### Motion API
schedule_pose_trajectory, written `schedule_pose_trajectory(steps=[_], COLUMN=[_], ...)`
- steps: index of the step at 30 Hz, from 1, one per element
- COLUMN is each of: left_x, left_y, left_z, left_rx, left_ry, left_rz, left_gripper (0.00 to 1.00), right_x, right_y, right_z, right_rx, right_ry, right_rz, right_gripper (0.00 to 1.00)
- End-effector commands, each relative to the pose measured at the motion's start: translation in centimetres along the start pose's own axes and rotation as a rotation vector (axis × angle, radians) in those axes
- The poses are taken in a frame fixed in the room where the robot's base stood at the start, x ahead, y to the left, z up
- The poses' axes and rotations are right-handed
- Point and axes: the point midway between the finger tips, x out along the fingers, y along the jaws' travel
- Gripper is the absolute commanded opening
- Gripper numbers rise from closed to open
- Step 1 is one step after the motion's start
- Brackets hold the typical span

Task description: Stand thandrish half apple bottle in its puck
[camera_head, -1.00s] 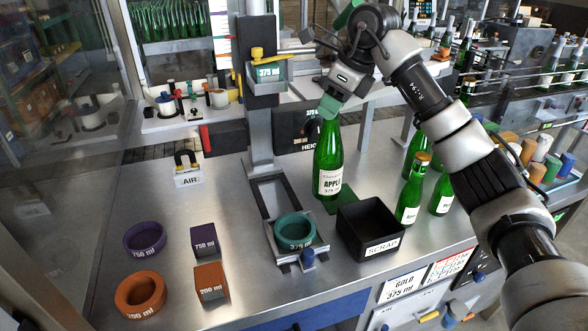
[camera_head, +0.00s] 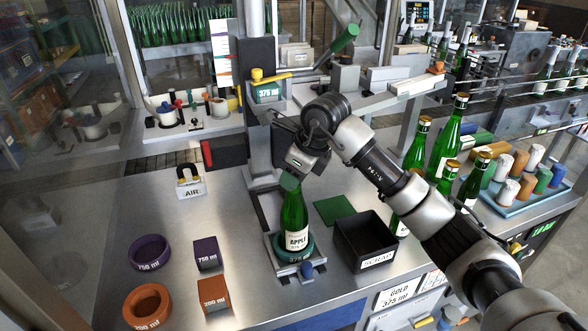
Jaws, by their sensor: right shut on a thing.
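The green apple bottle (camera_head: 295,222) with a white label is upright at the teal 375 ml puck (camera_head: 293,256). Its base is within the ring, behind the puck's front rim; I cannot tell whether it rests on the bottom. The puck sits in a metal holder on the steel bench. My right gripper (camera_head: 290,184) is shut on the bottle's neck from above, hiding the top. My left gripper is not in view.
A black scrap bin (camera_head: 366,240) stands close right of the puck, with a green mat (camera_head: 334,208) behind it. Several other green bottles (camera_head: 447,138) stand at right, partly behind my arm. Purple (camera_head: 150,252) and orange rings (camera_head: 147,304) lie at left.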

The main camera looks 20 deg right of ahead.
Motion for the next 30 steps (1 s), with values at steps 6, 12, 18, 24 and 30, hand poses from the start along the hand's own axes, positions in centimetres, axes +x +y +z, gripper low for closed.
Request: schedule_pose_trajectory(steps=[6, 12, 18, 24, 30], left_x=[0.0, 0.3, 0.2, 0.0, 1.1], left_y=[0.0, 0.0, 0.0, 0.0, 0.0], left_z=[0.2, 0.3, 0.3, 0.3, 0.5], left_rx=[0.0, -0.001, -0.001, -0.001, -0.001], left_ry=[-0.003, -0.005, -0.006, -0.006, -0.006], left_rz=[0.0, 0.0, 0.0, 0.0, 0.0], left_gripper=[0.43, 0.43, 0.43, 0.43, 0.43], right_x=[-0.2, 0.2, 0.2, 0.0, -2.2], right_y=[0.0, 0.0, 0.0, 0.0, -0.1], right_z=[0.1, -0.1, -0.1, 0.0, 0.0], right_rx=[-0.001, 0.0, 0.0, 0.0, 0.0], right_ry=[-0.006, -0.001, -0.001, -0.001, -0.004], right_rz=[-0.003, 0.0, 0.0, 0.0, -0.004], right_gripper=[0.0, 0.46, 0.61, 0.61, 0.61])
